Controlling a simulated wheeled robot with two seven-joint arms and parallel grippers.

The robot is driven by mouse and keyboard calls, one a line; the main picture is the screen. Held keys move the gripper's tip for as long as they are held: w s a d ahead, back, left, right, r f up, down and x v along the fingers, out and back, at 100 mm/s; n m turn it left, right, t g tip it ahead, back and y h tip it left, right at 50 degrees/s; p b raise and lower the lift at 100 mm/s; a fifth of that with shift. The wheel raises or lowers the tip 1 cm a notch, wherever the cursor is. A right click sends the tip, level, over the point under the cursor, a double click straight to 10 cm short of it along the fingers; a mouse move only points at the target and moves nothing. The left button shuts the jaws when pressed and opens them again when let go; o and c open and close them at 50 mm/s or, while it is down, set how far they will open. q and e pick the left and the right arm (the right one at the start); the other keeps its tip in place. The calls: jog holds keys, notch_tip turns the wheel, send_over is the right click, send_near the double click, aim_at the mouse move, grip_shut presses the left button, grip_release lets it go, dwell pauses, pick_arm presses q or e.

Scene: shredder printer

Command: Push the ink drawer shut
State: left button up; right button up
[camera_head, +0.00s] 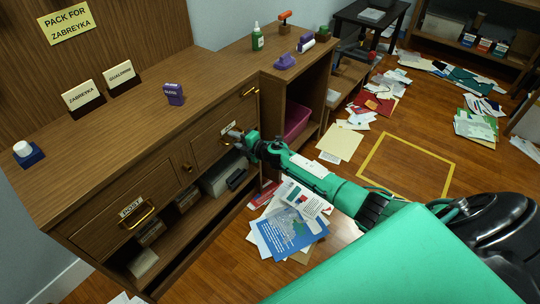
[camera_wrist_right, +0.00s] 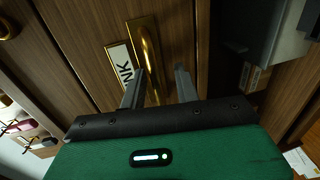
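The ink drawer (camera_head: 207,152) is in the brown wooden desk, right of the middle knob. Its front (camera_wrist_right: 88,45) fills the upper middle of the right wrist view, with a white label (camera_wrist_right: 124,70) on which "NK" shows and a brass handle (camera_wrist_right: 147,50). Any gap behind the front is too small to tell. My right gripper (camera_head: 238,136) is at this drawer's handle. In the right wrist view its two fingers (camera_wrist_right: 160,88) are apart, with the handle's near end between or just beyond them; contact is unclear. My left gripper is not in view.
The post drawer (camera_head: 105,230) is at the desk's left end. Open shelves (camera_head: 205,215) with boxes lie below the drawers. Papers (camera_head: 290,225) lie on the floor beside the desk, under my right arm. A yellow outlined square (camera_head: 405,165) on the floor is empty.

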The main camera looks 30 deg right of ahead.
jog(key=shift+o, duration=1.2)
jog(key=shift+r, duration=0.15)
jog(key=p+v, duration=0.3)
jog(key=v, duration=0.3)
